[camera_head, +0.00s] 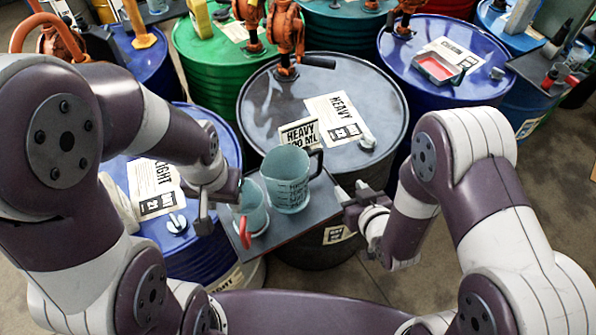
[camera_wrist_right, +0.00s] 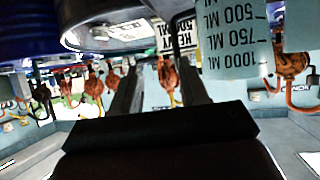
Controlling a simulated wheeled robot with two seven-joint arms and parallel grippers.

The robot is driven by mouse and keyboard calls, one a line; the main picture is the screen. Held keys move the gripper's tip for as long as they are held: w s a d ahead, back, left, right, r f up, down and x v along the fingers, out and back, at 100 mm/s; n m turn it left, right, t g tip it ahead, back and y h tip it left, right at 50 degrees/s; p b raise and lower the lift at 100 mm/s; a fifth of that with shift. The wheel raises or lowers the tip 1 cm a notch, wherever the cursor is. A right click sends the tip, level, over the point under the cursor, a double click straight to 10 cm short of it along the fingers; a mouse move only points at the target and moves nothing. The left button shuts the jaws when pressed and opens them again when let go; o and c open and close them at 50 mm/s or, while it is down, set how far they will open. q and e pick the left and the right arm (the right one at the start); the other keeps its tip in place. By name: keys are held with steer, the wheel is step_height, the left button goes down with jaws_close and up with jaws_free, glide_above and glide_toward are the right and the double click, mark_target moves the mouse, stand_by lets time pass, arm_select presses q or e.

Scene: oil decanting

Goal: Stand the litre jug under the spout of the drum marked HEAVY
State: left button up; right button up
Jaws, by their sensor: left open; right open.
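The litre jug (camera_head: 287,183) is a pale blue-green cup with a dark handle and printed marks. It stands upright on a dark tray (camera_head: 315,212) in front of the drum marked HEAVY (camera_head: 252,104). In the right wrist view the jug (camera_wrist_right: 232,45) shows upside down, marked up to 1000 ML. A smaller jug (camera_head: 254,216) with a red handle stands left of it. My left gripper (camera_head: 217,205) is open at the small jug's left side. My right gripper (camera_head: 346,194) is open, right of the litre jug and apart from it. I cannot make out the HEAVY drum's spout clearly.
A blue drum marked LIGHT (camera_head: 205,262) is at left, and another blue drum (camera_head: 430,88) at back right. Orange pumps (camera_head: 286,30) rise at the back. Grey floor shows at right.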

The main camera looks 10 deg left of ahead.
mark_target(321, 165)
steer(key=shift+t+y, duration=0.5)
steer(key=shift+t, duration=0.1)
steer(key=b+x, duration=0.2)
steer(key=x, duration=0.1)
steer(key=a+b+x, duration=0.1)
steer(key=b+x, duration=0.1)
steer(key=x, duration=0.2)
steer(key=s+a+b+x, duration=0.1)
steer(key=b+x, duration=0.1)
steer(key=x, duration=0.2)
steer(key=shift+a+f, duration=0.15)
steer(key=shift+f, duration=0.3)
steer(key=shift+w+a, duration=0.15)
steer(key=shift+w, duration=0.35)
arm_select(q)
steer(key=f, duration=0.5)
steer(key=shift+a+f, duration=0.3)
steer(key=shift+f, duration=0.1)
arm_select(e)
steer(key=shift+r, duration=0.1)
jaws_close()
